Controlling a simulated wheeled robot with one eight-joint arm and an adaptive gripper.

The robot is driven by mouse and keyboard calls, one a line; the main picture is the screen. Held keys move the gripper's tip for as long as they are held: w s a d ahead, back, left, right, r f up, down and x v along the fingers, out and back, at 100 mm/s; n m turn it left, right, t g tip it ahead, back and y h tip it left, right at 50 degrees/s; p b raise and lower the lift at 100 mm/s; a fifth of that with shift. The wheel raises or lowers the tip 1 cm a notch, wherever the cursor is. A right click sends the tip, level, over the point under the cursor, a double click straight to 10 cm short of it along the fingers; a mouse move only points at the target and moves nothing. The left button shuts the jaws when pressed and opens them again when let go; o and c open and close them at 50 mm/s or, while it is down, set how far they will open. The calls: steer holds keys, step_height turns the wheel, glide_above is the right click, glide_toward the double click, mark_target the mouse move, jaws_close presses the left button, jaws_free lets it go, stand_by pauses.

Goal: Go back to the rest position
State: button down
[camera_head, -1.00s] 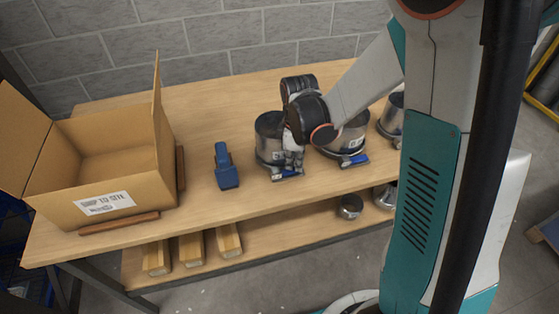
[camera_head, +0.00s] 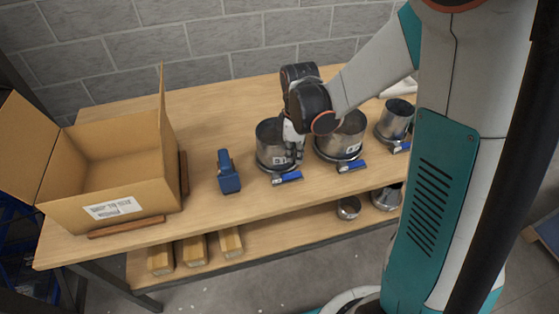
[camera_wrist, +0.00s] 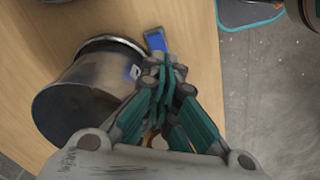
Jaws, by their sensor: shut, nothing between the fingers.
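My gripper (camera_head: 297,158) is above the workbench, in front of the gap between two metal duct pieces. The left metal duct piece (camera_head: 268,146) stands upright with a clamp band and a blue lever (camera_head: 287,178) at its base. In the wrist view my gripper (camera_wrist: 160,68) is shut and empty. Its fingertips show next to the duct piece (camera_wrist: 82,95) and close to the blue lever (camera_wrist: 155,40); whether they touch cannot be told.
The workbench (camera_head: 215,220) also bears an open cardboard box (camera_head: 75,210), a blue tool (camera_head: 228,172), a wider duct piece (camera_head: 345,135) and another duct piece (camera_head: 396,120) at right. Wooden blocks (camera_head: 195,250) lie on the lower shelf. The bench between box and ducts is mostly clear.

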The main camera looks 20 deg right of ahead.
steer(key=shift+r+p, duration=0.3)
steer(key=shift+r, duration=0.5)
steer(key=s+r+m+t+b, duration=0.2)
steer(key=s+r+m+t, duration=0.5)
steer(key=s+r+m, duration=0.5)
steer(key=shift+s+r, duration=1.3)
steer(key=shift+s, duration=0.2)
stand_by(0.8)
